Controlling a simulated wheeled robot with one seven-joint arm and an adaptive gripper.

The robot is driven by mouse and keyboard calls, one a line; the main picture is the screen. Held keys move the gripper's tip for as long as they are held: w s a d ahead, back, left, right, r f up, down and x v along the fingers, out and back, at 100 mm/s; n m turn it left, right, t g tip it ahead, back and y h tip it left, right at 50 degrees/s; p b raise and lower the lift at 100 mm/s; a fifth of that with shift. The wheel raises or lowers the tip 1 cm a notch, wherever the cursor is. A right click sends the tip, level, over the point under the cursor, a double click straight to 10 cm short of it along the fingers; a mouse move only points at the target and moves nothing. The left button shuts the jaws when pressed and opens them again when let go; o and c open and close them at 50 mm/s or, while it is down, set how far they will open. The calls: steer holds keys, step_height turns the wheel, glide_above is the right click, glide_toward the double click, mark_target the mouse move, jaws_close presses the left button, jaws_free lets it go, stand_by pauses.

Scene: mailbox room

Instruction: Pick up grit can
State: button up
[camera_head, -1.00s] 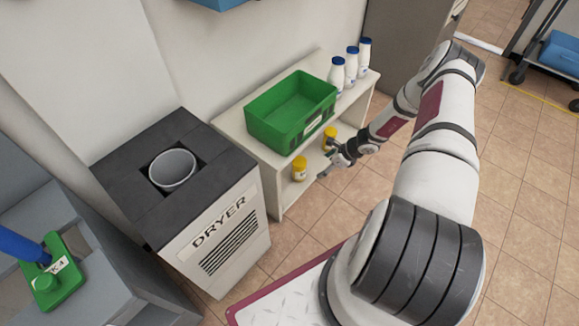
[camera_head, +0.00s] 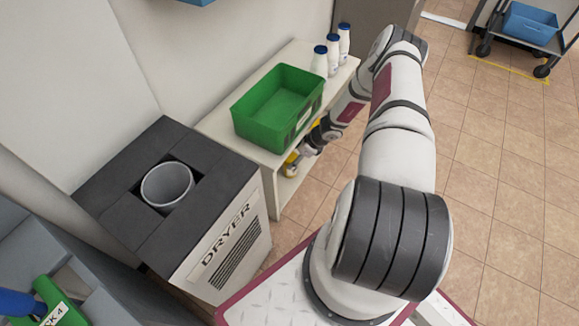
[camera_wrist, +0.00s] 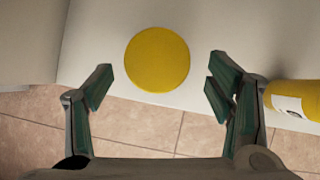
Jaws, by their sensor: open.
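A can with a round yellow lid (camera_wrist: 157,59) stands on the white lower shelf, its lid facing the wrist camera. My open gripper (camera_wrist: 160,82) has a finger on each side of it, with gaps between the fingers and the lid. A second yellow can (camera_wrist: 297,95) with a partly visible pale label is at the right, outside the right finger. In the head view my gripper (camera_head: 303,152) reaches into the lower shelf and hides much of the cans. I cannot read which can is grit.
A green bin (camera_head: 278,108) and several white bottles with blue caps (camera_head: 332,54) stand on the shelf unit's top, above my gripper. The dryer (camera_head: 222,240) stands to the left. Tiled floor (camera_head: 490,160) on the right is clear.

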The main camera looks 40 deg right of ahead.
mark_target(291, 174)
steer(key=b+x, duration=0.2)
steer(key=x, duration=0.2)
steer(key=shift+a+f+b, duration=0.15)
steer(key=shift+f+b, duration=0.15)
steer(key=shift+r, duration=0.1)
steer(key=c, duration=1.7)
